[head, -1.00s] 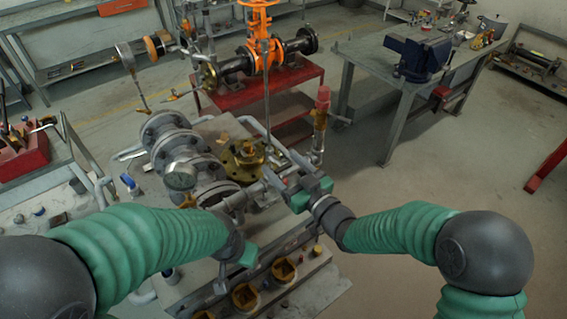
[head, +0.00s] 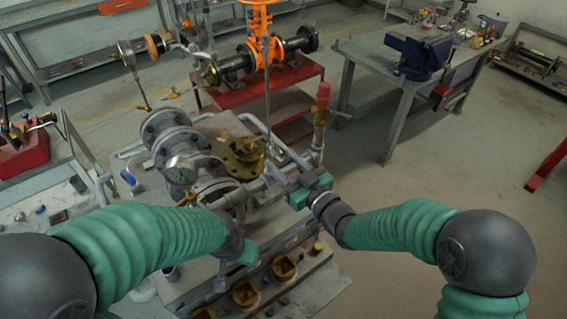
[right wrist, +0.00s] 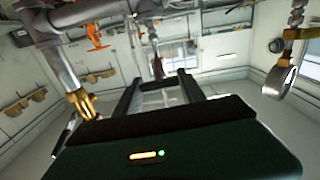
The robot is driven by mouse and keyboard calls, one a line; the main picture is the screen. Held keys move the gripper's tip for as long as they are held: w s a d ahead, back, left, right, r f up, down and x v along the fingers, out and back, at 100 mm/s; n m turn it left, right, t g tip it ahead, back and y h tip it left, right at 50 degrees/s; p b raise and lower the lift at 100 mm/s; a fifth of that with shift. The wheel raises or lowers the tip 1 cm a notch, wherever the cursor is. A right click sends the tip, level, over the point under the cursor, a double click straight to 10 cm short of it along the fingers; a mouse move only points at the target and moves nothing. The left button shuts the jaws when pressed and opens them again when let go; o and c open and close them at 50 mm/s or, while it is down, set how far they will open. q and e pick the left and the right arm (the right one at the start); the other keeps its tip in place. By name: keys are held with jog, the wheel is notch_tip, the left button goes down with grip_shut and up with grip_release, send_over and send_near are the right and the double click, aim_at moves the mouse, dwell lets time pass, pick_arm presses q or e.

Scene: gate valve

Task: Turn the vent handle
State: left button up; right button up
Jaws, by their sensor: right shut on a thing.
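My right gripper (head: 278,177) is at the small pipework right of the brass flange (head: 243,157). It is shut on a thin part there, which I take to be the vent handle; the gripper's body mostly hides it. In the right wrist view, the two dark fingers of the right gripper (right wrist: 157,84) reach away from me, with a slim dark part (right wrist: 157,66) showing between their far ends. My left gripper (head: 232,268) hangs low over the front of the bench; its jaw gap is not clear.
A red-topped brass fitting (head: 321,105) rises right of the brass flange. An orange valve (head: 261,45) stands on a red cart behind. Open floor lies to the right.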

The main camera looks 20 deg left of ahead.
jog(key=n+b, duration=0.4)
jog(key=b, duration=0.2)
jog(key=n+b, duration=0.5)
jog(key=b, duration=0.2)
jog(key=f+n+b, duration=0.1)
jog(key=n+b, duration=0.4)
jog(key=b, duration=0.1)
jog(key=shift+s+a, duration=0.15)
jog(key=shift+s, duration=0.05)
jog(key=shift+n+b, duration=1.2)
jog(key=shift+b, duration=0.3)
jog(key=o, duration=1.4)
jog(key=shift+r, duration=0.15)
jog(key=shift+c, duration=0.2)
jog(key=v, duration=1.6)
jog(key=shift+s+d+p, duration=0.25)
jog(key=shift+d+p, duration=0.05)
jog(key=shift+d, duration=0.05)
